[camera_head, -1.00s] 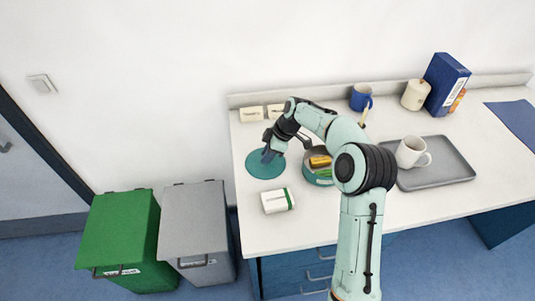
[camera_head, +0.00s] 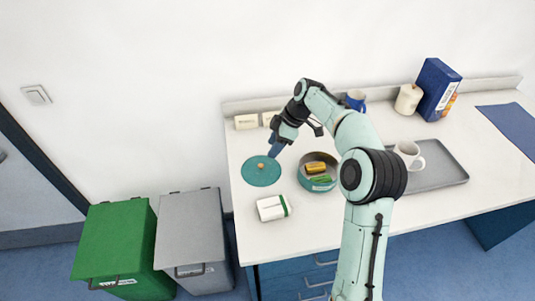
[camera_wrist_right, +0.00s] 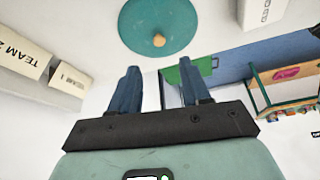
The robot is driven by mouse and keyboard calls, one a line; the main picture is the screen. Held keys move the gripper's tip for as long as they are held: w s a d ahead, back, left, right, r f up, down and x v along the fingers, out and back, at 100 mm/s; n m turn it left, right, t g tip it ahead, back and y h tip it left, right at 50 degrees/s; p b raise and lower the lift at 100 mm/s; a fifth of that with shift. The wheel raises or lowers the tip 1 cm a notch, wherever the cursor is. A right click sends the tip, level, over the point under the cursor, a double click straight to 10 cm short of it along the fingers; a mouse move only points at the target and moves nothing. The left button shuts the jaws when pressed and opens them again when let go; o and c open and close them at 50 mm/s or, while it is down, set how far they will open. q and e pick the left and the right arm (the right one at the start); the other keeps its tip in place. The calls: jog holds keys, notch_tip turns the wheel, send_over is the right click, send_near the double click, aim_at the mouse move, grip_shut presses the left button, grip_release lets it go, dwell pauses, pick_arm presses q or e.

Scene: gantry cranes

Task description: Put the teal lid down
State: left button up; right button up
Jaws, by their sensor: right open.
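The teal lid (camera_head: 254,177) lies flat on the white counter, a small orange-brown knob at its middle; it also shows at the top of the right wrist view (camera_wrist_right: 140,32). My right gripper (camera_head: 273,152) is above the counter, just up and right of the lid and apart from it. Its two blue fingers (camera_wrist_right: 164,88) are spread with nothing between them. My left gripper is not in view.
A white and green box (camera_head: 271,208) lies in front of the lid. Small labelled blocks (camera_head: 246,122) stand behind it. A grey tray (camera_head: 445,165) with a white mug (camera_head: 407,153) is at right. Green (camera_head: 115,245) and grey (camera_head: 190,235) bins stand left of the counter.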

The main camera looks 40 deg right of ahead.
jog(key=shift+v, duration=1.5)
jog(key=shift+f, duration=0.1)
